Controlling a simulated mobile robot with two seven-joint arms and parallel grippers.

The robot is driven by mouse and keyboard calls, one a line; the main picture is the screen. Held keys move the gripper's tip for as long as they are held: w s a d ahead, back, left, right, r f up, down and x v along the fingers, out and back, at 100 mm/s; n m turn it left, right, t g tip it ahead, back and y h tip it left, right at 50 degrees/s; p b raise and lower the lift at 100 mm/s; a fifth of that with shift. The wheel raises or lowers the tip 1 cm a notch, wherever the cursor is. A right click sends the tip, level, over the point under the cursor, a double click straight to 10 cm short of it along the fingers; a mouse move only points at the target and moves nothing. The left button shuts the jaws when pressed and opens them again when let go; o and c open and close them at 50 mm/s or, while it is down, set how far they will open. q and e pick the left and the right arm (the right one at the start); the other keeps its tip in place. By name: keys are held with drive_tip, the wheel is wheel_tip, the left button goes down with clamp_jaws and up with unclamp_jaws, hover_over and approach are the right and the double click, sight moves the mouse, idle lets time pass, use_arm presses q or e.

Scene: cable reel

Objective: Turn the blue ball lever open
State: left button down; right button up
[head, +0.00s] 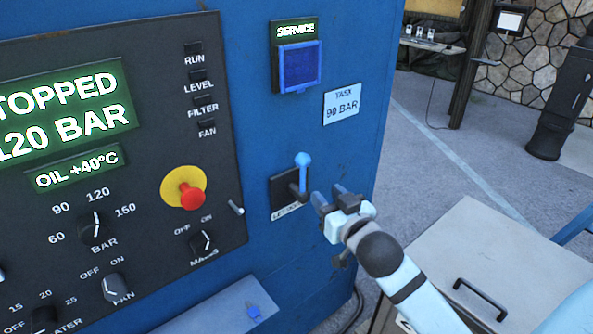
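The blue ball lever (303,173) stands upright on a dark plate (283,195) on the right part of the blue cabinet front. Its ball is at the top of a blue stem, above a dark pivot. A white label (286,212) below it is partly hidden and not fully readable. My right gripper (328,195) is just right of the lever's lower part, pointing toward it. Its two fingers are apart with nothing between them. I cannot tell whether a finger touches the lever. My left gripper is not in view.
The control panel (140,215) with a red emergency button (191,196) and several knobs is left of the lever. Its screen (65,108) reads stopped, 120 bar. A task sign (342,104) reads 90 bar. A grey box with a handle (480,298) stands at lower right.

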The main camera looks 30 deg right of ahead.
sight(304, 172)
drive_tip(key=w, duration=0.7)
drive_tip(key=w+d+p, duration=0.1)
drive_tip(key=w, duration=0.3)
drive_tip(key=shift+w+d, duration=0.1)
drive_tip(key=shift+w, duration=0.05)
